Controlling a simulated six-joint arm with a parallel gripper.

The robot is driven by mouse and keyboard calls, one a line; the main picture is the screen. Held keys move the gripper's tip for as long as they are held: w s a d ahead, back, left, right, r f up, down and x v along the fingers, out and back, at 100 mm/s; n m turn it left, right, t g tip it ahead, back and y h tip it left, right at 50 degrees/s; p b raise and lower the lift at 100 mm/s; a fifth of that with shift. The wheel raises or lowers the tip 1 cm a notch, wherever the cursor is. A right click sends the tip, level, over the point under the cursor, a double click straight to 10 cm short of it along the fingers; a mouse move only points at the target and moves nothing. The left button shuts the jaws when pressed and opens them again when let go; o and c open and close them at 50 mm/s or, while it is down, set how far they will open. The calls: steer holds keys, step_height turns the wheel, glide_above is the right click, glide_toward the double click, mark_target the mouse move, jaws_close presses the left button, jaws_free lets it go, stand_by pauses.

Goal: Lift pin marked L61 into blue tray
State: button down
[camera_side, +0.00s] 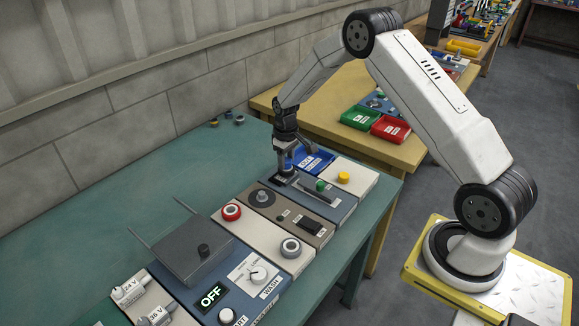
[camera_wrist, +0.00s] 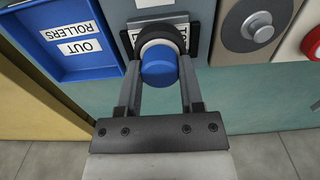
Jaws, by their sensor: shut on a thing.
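My gripper (camera_wrist: 160,64) has its two fingers on either side of a round blue-capped pin (camera_wrist: 158,73) and is shut on it. The pin has a dark collar, and a partly covered label plate (camera_wrist: 180,20) lies behind it; its marking cannot be read in full. In the side view my gripper (camera_side: 287,161) points down at a blue-grey panel, with a bit of the blue pin showing. I cannot tell whether the pin is clear of its seat. The blue tray (camera_wrist: 62,76) is beside the pin; in the side view its rim (camera_side: 329,155) shows just behind the gripper.
Green (camera_side: 320,185) and yellow (camera_side: 344,177) knobs stand near the gripper. A round grey dial (camera_side: 262,197) and a red-ringed knob (camera_side: 231,212) are on neighbouring panels. Green (camera_side: 360,118) and red (camera_side: 391,128) trays sit on the wooden table. The rear green bench top is largely clear.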

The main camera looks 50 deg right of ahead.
steer(key=shift+r, duration=0.1)
stand_by(0.5)
steer(key=shift+r, duration=2.9)
steer(key=shift+r, duration=0.1)
step_height(320, 180, up, 6)
steer(key=d, duration=1.3)
steer(key=shift+w+f, duration=0.15)
steer(key=shift+f, duration=1.1)
steer(key=shift+w+f, duration=0.1)
steer(key=shift+f, duration=1.1)
steer(key=shift+f, duration=0.2)
steer(key=shift+f, duration=4.45)
